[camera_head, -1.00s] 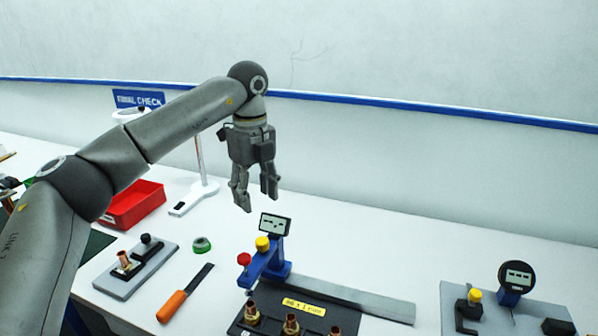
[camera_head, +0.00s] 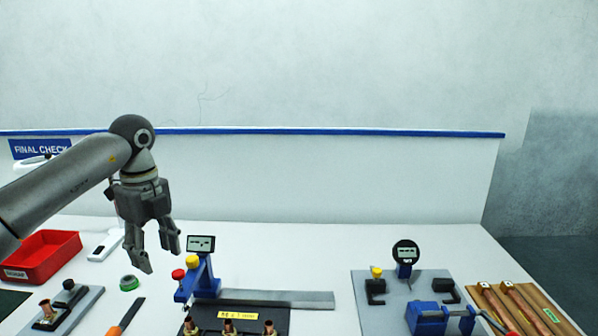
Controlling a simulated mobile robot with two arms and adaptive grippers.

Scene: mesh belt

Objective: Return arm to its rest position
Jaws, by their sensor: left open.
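My left gripper (camera_head: 157,262) comes in from the left and hangs above the white table with its fingers pointing down. Its fingers are apart and nothing shows between them. It is behind and to the left of a blue gauge stand (camera_head: 199,279) with a small display, apart from it as far as I can tell. My right gripper is not in this view.
A red bin (camera_head: 42,256) is at the left. A black tray (camera_head: 277,318) holds several copper fittings. A grey plate (camera_head: 372,312) with a round gauge (camera_head: 405,253), a blue vise (camera_head: 440,318) and a wooden board (camera_head: 520,308) are at the right.

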